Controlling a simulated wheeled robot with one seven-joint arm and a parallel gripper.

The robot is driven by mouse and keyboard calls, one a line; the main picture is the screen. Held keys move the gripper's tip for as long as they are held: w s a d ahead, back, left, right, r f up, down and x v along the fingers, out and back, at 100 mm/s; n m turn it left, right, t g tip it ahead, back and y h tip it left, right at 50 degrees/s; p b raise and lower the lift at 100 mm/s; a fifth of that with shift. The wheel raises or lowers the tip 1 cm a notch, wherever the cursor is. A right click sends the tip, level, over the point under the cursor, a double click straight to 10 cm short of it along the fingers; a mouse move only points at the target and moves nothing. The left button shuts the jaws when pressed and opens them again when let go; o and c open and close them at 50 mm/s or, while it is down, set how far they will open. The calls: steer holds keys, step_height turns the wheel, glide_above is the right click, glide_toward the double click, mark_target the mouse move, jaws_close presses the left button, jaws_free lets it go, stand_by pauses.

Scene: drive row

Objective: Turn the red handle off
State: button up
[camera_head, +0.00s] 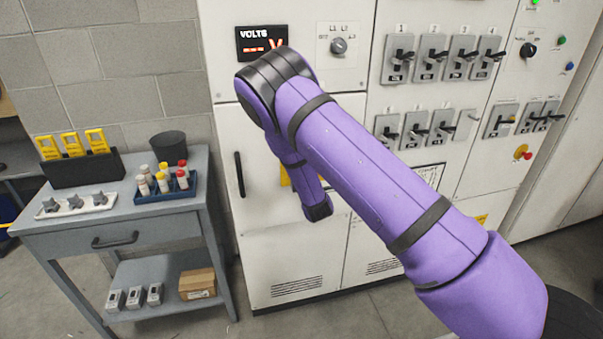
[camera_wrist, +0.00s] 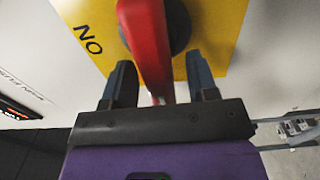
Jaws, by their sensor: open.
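My gripper (camera_wrist: 162,85) is open, with one dark finger on each side of the handle. The handle's near end lies between the fingers, and I see gaps on both sides. In the head view my purple arm covers the handle, and only a bit of the yellow plate (camera_head: 285,176) shows beside the arm.
The light grey cabinet (camera_head: 285,255) carries a volts display (camera_head: 262,42), a selector knob (camera_head: 338,46) and several grey switches at the right. A grey cart (camera_head: 175,225) with fuses, a blue tray and a black cup stands at the left. Bare floor shows in front.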

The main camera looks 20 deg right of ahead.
steer(key=s, duration=1)
steer(key=shift+s, duration=0.35)
steer(key=s+d+r+m+g, duration=0.35)
steer(key=r+m, duration=0.25)
steer(key=r, duration=0.5)
steer(key=s+d+r+m+g, duration=0.2)
steer(key=s+r+m+g, duration=0.2)
steer(key=r+m, duration=0.5)
steer(key=s+d+r+m+g, duration=0.1)
steer(key=s+r, duration=0.4)
steer(key=s, duration=0.5)
steer(key=s+d+r+m+g, duration=0.1)
steer(key=s+r, duration=0.3)
steer(key=s, duration=0.6)
steer(key=s+d+r+m+g, duration=0.1)
steer(key=s+r+g, duration=0.2)
steer(key=s, duration=0.7)
step_height(320, 180, up, 3)
steer(key=shift+s+d+f, duration=0.15)
steer(key=shift+s+d, duration=0.05)
steer(key=shift+d, duration=0.15)
